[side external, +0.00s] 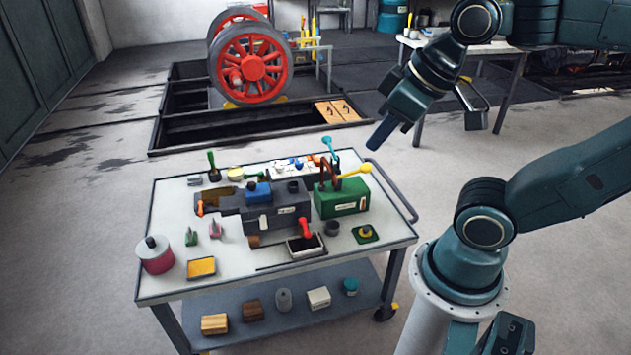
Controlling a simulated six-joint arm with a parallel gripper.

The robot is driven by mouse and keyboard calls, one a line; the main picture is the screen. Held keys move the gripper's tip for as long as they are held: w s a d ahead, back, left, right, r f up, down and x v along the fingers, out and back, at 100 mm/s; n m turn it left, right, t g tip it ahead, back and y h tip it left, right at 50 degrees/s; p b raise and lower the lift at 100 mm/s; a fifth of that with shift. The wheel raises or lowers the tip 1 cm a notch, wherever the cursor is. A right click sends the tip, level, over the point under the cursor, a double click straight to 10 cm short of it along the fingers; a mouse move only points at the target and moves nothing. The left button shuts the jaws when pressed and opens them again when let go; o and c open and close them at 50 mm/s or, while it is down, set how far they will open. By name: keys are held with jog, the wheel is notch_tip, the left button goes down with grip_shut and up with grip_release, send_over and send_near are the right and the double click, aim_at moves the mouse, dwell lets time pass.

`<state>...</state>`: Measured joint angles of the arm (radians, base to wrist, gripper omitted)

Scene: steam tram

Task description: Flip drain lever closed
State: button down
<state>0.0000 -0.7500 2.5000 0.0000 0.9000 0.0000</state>
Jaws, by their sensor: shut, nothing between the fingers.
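A trolley (158,232) carries a dark grey block (290,212) with a blue part on top. A red lever (306,228) is on the block's front right, above a small dark tray (303,248). An orange lever (200,208) is at the block's left end. A green box (345,208) beside the block bears a cyan lever (328,145), a yellow lever (355,171) and a dark red lever (325,170). I cannot tell for sure which lever is the drain lever. My gripper (376,140) is shut and empty, above and right of the green box, touching nothing.
A pink-red can (155,256), a yellow tray (201,268), small clamps and a green pad with a yellow knob (366,233) stand on the trolley top. Several items lie on its lower shelf (265,328). A red wheelset (249,63) stands over a floor pit behind.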

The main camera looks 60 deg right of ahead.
jog(key=shift+w, duration=0.15)
jog(key=w+d+f+m+g+h, duration=0.1)
jog(key=w+f+m+g, duration=0.2)
jog(key=w, duration=0.7)
jog(key=w+d+f+m+g+h, duration=0.1)
jog(key=w+d+f+m+h, duration=0.15)
jog(key=w+f, duration=0.5)
jog(key=w+f+m+g+h, duration=0.1)
jog(key=w+f, duration=0.3)
jog(key=f, duration=0.7)
jog(key=w+f+m+g+h, duration=0.1)
jog(key=w+f, duration=0.4)
jog(key=f, duration=0.7)
jog(key=shift+w+d+m+h, duration=0.3)
jog(key=shift+m+h, duration=0.35)
jog(key=shift+m, duration=0.6)
jog(key=shift+f, duration=0.2)
